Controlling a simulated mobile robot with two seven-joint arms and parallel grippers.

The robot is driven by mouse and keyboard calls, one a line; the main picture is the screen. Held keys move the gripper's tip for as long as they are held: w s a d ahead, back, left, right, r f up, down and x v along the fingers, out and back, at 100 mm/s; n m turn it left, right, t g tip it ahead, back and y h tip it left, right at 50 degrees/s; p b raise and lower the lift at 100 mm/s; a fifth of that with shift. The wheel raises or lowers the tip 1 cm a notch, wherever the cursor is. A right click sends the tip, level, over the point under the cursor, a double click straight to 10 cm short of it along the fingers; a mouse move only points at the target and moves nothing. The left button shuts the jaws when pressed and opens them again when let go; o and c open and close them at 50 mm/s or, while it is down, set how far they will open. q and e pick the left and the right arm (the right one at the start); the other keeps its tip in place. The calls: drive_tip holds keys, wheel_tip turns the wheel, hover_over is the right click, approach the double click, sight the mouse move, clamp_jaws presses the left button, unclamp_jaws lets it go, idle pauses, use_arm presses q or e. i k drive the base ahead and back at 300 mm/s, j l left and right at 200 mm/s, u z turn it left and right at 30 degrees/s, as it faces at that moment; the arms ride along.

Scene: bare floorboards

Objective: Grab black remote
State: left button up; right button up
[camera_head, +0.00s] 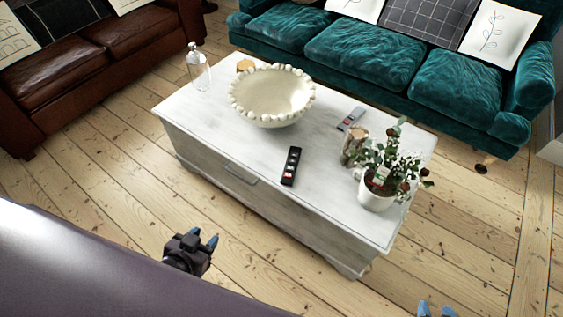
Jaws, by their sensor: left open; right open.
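The black remote (291,166) lies flat on the white coffee table (207,117), near its front edge and to the right of a drawer handle. It has red and light buttons. My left gripper (204,243) is low over the floorboards in front of the table, to the left of and below the remote, apart from it, open and empty. My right gripper (436,308) shows only as blue fingertips at the bottom edge, to the right of and below the table, open; the rest of it is out of frame.
A cream beaded bowl (270,94), a glass bottle (197,68), a grey remote (351,119), a wooden candle holder (355,146) and a potted plant (378,191) stand or lie on the table. A brown sofa (88,62) and a teal sofa (365,55) flank it. Floor in front is clear.

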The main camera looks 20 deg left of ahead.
sight(284, 181)
drive_tip(key=j, duration=1.9)
